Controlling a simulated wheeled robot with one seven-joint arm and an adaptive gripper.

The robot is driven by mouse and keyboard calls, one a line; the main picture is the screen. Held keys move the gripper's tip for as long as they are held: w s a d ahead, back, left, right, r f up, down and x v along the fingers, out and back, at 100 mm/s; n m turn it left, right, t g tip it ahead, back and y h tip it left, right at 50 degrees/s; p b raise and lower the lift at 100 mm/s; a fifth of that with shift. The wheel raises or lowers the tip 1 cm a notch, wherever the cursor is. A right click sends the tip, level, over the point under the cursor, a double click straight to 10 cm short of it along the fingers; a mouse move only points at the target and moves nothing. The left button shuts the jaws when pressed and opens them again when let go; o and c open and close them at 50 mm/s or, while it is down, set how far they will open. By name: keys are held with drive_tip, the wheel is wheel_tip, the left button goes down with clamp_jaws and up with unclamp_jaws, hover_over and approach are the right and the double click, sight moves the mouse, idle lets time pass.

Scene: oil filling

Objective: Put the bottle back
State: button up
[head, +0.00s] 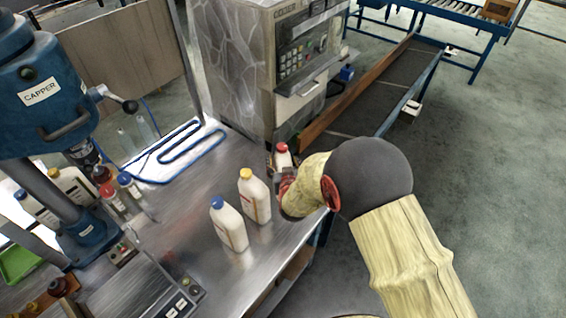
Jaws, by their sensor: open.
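A white bottle with a red cap (283,158) stands near the right edge of the metal table, partly hidden behind my gripper. My gripper (282,180) is at this bottle, at the end of the pale-covered arm reaching in from the right. It is open; its fingers are small and partly hidden, so I cannot tell whether they touch the bottle. Two more white bottles stand upright nearer the front: one with a yellow cap (255,198) and one with a blue cap (229,226). The frame does not show which bottle the task means.
The metal table (185,235) has bare room left of the bottles. A blue capper machine (40,90) stands at the left, with several small bottles (112,195) beside it. A grey control cabinet (265,65) stands behind. A blue looped rail (170,155) lies at the back.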

drive_tip(key=p+v, duration=0.1)
drive_tip(key=v, duration=1.1)
drive_tip(key=s+d+r+g, duration=0.2)
drive_tip(key=d+r, duration=0.1)
drive_tip(key=r, duration=0.4)
drive_tip(key=s+d+r+g, duration=0.1)
drive_tip(key=s+d+r, duration=0.15)
drive_tip(key=r, duration=0.45)
drive_tip(key=s+d+r+g, duration=0.1)
drive_tip(key=s+d+r, duration=0.2)
drive_tip(key=s, duration=0.4)
drive_tip(key=s+d+r+m+g+h, duration=0.1)
drive_tip(key=s+d+r+g, duration=0.1)
drive_tip(key=s+d, duration=0.3)
drive_tip(key=s+d+r+g, duration=0.1)
drive_tip(key=s+d+r, duration=0.3)
drive_tip(key=s, duration=0.6)
drive_tip(key=shift+s+d+g+h, duration=0.25)
drive_tip(key=shift+d+g+h, duration=0.05)
drive_tip(key=shift+g, duration=0.1)
wheel_tip(320, 180, down, 5)
drive_tip(key=b, duration=0.5)
